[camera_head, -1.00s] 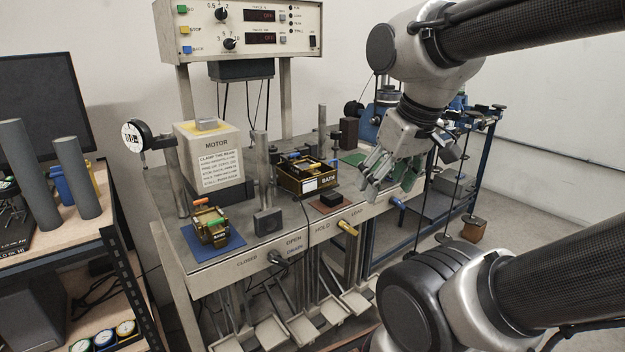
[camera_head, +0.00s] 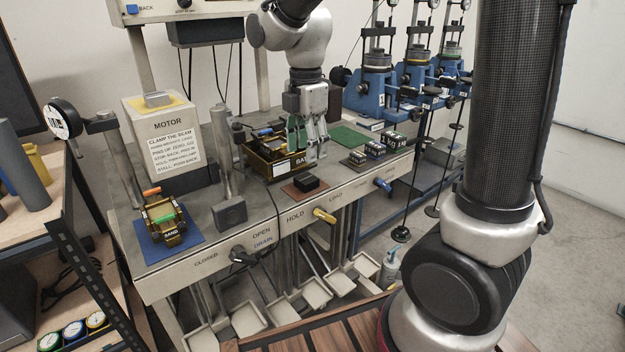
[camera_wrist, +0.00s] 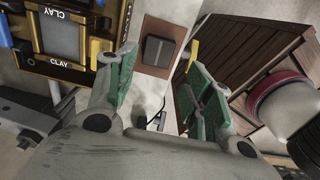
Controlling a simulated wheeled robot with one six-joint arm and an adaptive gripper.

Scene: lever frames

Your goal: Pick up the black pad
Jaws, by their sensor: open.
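The black pad (camera_head: 306,182) is a small dark block lying on a reddish-brown square plate (camera_head: 290,191) near the front edge of the bench. The pad also shows in the wrist view (camera_wrist: 158,51), at the top middle, on its brown plate (camera_wrist: 170,28). My gripper (camera_head: 308,151) is open and empty, with green finger pads. In the head view it is above and behind the pad, beside the brass shear box. In the wrist view my gripper (camera_wrist: 160,95) has its fingers spread, with the pad beyond and between their tips. Nothing hides the pad.
A brass shear box (camera_head: 263,168) stands just left of the gripper. A yellow lever handle (camera_head: 325,216) sticks out from the bench front below the pad. Small dark blocks (camera_head: 375,148) and a green mat (camera_head: 345,138) lie to the right. A grey post (camera_head: 222,150) stands further left.

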